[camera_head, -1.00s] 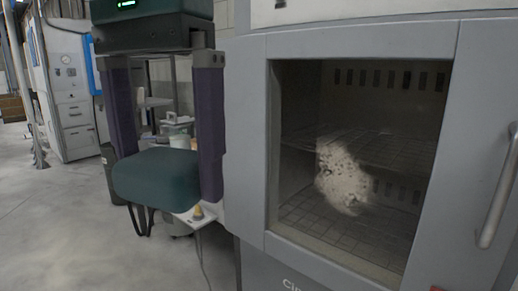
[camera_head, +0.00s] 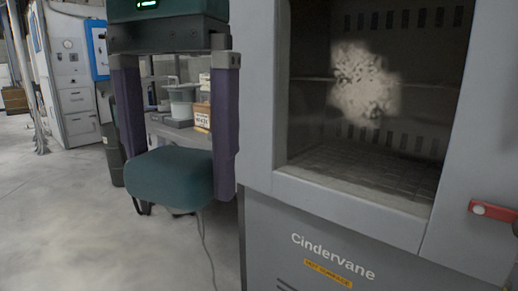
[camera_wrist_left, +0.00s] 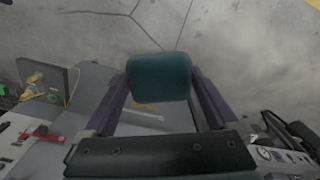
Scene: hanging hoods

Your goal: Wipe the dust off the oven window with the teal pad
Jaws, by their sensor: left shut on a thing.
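My left gripper (camera_head: 174,172) is shut on the teal pad (camera_head: 170,180), a rounded block held between its two purple fingers. The pad also shows in the left wrist view (camera_wrist_left: 159,76), between the fingertips. The oven window (camera_head: 380,125) is to the right of the gripper, framed in grey. A pale, speckled dust patch (camera_head: 364,84) lies on the upper middle of the glass. The pad is to the left of the window and apart from the dust. My right gripper is not in view.
The grey oven front (camera_head: 330,235) bears the name Cindervane and an orange label. A red-ended handle piece (camera_head: 493,211) sticks out at the right. A bench with jars and a small box (camera_head: 202,116) stands behind my gripper. Open floor (camera_head: 60,220) lies to the left.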

